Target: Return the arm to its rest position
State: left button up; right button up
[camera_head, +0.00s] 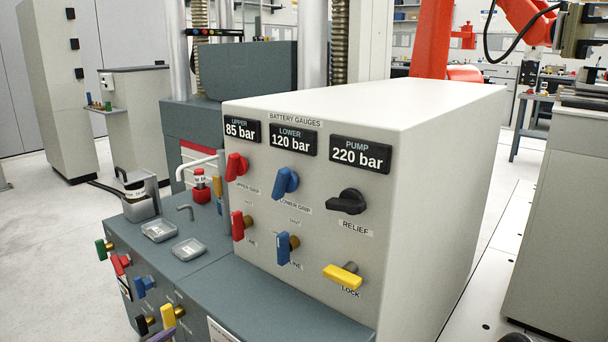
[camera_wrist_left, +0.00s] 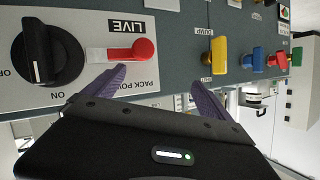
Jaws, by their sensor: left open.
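My left gripper (camera_wrist_left: 158,82) is open in the wrist view, its two purple fingers apart with nothing between them. The fingers point at a grey panel edge, just beside a red lever (camera_wrist_left: 140,50) near the labels LIVE and PACK POWER. The rest of the left arm is out of frame. My right gripper is not in view.
A white gauge cabinet (camera_head: 435,120) with coloured handles stands on the dark grey bench (camera_head: 205,272). A black knob (camera_wrist_left: 45,52) sits left of the red lever in the wrist view. Several handles stick out from the bench front. Pale floor (camera_head: 50,240) at the left is clear.

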pick_arm(q)
jog(key=s+d+f+n+g, duration=0.4)
jog(key=s+f, duration=0.2)
jog(key=f, duration=0.5)
jog(key=s+d+f+n+g, duration=0.35)
jog(key=s+f, duration=0.25)
jog(key=f, duration=0.5)
jog(key=s+d+f+n+g, duration=0.1)
jog(key=s+d+f+g, duration=0.1)
jog(key=s+d+f, duration=0.35)
jog(key=s+d+f+n+g, duration=0.1)
jog(key=s+d+f+g, duration=0.15)
jog(key=s, duration=0.55)
jog(key=s+d+r+p, duration=0.1)
jog(key=s+r+p, duration=0.1)
jog(key=r+p, duration=1.5)
jog(key=s+d+r+m+p, duration=0.1)
jog(key=s+r+p, duration=0.1)
jog(key=r+p, duration=1.5)
jog(key=shift+d+r+g+h+p, duration=0.2)
jog(key=shift+r+g+h+p, duration=0.15)
jog(key=shift+p, duration=0.55)
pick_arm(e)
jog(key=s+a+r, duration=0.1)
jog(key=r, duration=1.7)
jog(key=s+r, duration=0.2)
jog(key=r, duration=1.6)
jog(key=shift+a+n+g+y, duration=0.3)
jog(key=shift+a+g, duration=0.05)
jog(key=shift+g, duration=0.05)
